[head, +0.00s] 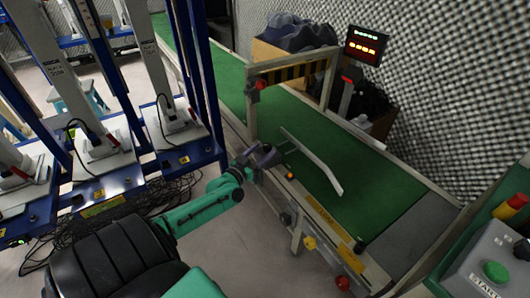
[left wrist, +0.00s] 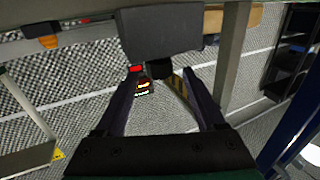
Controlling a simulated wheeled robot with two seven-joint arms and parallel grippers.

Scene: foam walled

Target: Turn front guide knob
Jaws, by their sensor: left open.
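My left gripper (head: 264,156) is at the near edge of the conveyor, beside its frame. The left wrist view shows its two dark fingers (left wrist: 162,80) apart, with a small black knob-like piece (left wrist: 158,71) between or beyond them, under a dark block (left wrist: 160,30). I cannot tell whether the fingers touch it. A pale guide rail (head: 316,163) lies slanted over the green belt (head: 370,192). Which knob is the front guide knob is unclear; the gripper may hide it. A black knob (head: 360,245) stands further along the near edge. My right gripper is not in view.
A frame (head: 251,112) with a red knob (head: 260,85) spans the belt close to my gripper. Yellow (head: 309,243) and red (head: 343,283) knobs stick out below the near edge. A blue rack (head: 205,80) stands left; a START box (head: 490,270) is at lower right.

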